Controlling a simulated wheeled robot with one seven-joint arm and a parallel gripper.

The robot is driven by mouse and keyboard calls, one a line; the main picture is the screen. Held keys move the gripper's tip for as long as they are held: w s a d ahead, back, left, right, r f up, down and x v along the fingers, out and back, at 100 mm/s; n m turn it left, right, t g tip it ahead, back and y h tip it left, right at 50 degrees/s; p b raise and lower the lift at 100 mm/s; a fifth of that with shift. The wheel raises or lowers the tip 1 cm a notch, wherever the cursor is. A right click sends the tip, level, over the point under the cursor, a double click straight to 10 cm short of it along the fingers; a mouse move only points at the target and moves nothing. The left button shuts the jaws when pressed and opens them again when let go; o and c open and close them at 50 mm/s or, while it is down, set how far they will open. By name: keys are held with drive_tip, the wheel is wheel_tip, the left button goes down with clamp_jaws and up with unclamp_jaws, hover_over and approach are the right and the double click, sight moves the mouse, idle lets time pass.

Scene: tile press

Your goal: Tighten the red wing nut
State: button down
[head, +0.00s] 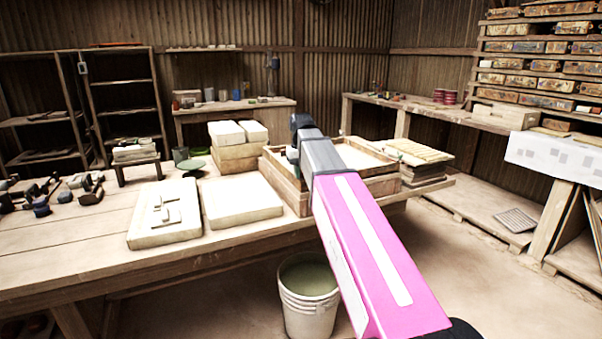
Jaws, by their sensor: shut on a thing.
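My arm (365,238) reaches from the lower right up to a wooden frame box (288,185) at the table's right part. Its dark far end (300,122) is over the left side of the box. My gripper's fingers are hidden behind the arm. I cannot make out the red wing nut in this view; the arm covers part of the box where it could be. A pale surface (362,156) shows inside the box to the right of the arm.
Two pale slabs, one with raised shapes (160,226) and one plain (240,203), lie left of the box on the table (60,251). Dark tools (42,197) lie farther left. A white bucket (308,298) stands below the front edge. Stacked boards (421,160) sit at right.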

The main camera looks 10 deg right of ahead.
drive_tip(key=m, duration=0.8)
drive_tip(key=shift+m, duration=0.3)
drive_tip(key=m, duration=0.4)
drive_tip(key=shift+m, duration=1.8)
drive_tip(key=c, duration=1)
unclamp_jaws()
drive_tip(key=shift+c, duration=0.2)
